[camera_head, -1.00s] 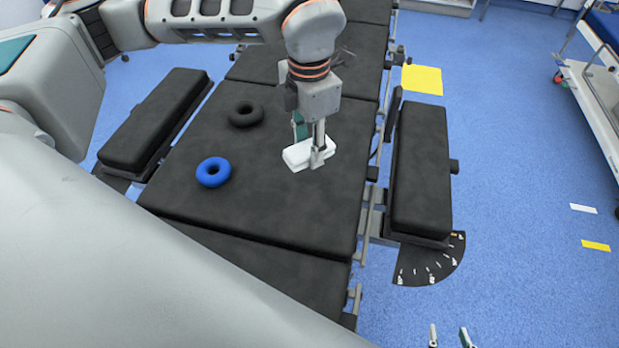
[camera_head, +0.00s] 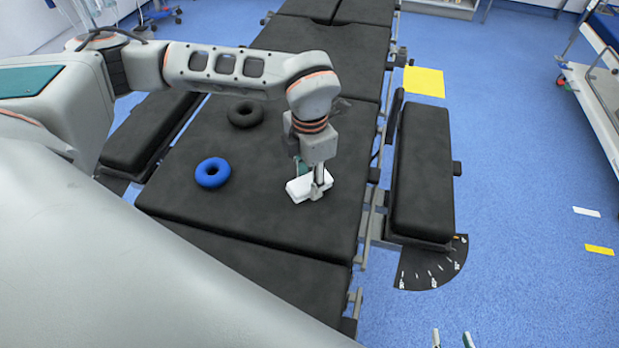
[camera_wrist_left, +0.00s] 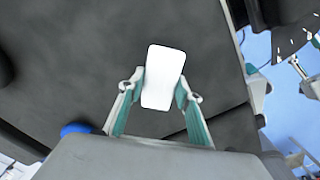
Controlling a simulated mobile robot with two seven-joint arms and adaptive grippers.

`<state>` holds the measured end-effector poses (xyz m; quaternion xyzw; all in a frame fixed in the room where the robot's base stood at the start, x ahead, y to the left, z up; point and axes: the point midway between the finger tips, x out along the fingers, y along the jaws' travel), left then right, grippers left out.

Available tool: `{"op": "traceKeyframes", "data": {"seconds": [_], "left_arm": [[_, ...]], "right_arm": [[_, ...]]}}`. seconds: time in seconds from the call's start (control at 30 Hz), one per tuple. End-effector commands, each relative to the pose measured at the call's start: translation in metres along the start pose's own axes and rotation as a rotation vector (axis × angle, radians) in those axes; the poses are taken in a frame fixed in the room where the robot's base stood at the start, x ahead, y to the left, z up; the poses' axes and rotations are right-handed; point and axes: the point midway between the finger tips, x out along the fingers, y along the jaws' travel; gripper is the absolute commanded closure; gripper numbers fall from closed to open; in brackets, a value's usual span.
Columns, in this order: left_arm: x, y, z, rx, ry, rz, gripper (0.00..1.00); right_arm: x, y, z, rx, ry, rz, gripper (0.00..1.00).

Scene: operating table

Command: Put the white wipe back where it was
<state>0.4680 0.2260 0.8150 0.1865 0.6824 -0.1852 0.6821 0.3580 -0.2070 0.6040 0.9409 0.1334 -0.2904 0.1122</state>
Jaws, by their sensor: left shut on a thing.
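The white wipe (camera_head: 299,190) is a small white block over the black operating table (camera_head: 262,215), near its right edge. My left gripper (camera_head: 309,186) points down and is shut on it. In the left wrist view the wipe (camera_wrist_left: 162,77) sits between the two fingertips (camera_wrist_left: 160,92), slightly tilted. Whether it touches the table surface or is just above it I cannot tell. My right gripper (camera_head: 452,338) shows only as two separate fingertips at the bottom edge, apart from the table, with nothing between them.
A blue ring (camera_head: 212,172) and a black ring (camera_head: 246,114) lie on the table to the left of the wipe. Padded side supports flank it, one at the right (camera_head: 421,172). A yellow sheet (camera_head: 424,81) lies beyond. The table between the rings and wipe is clear.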

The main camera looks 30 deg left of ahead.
Motion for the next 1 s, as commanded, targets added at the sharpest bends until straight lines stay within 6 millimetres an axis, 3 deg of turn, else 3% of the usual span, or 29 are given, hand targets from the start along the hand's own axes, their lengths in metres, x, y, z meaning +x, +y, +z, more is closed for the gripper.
{"op": "traceKeyframes", "data": {"seconds": [0.17, 0.2, 0.27, 0.67, 0.77, 1.0], "left_arm": [[0.003, 0.000, 0.000, 0.000, 0.001, 0.000, 0.86], [0.003, 0.000, 0.000, 0.000, 0.001, 0.000, 0.61], [0.003, 0.000, 0.000, 0.000, 0.001, 0.000, 0.49], [-0.002, 0.000, 0.000, 0.000, -0.001, 0.000, 0.49], [-0.013, 0.001, 0.001, -0.001, -0.003, 0.001, 0.49], [-0.061, 0.001, 0.001, 0.000, -0.005, 0.003, 0.49]], "right_arm": [[0.000, 0.000, 0.001, 0.000, -0.001, 0.000, 0.60], [0.000, 0.000, 0.001, 0.000, -0.001, 0.000, 0.60], [0.000, 0.000, 0.001, 0.000, -0.001, 0.000, 0.60], [0.000, 0.000, -0.001, 0.000, 0.001, 0.001, 0.60], [-0.001, 0.001, -0.003, 0.001, 0.003, 0.001, 0.60], [-0.003, 0.000, -0.007, 0.006, 0.006, -0.001, 0.60]]}}
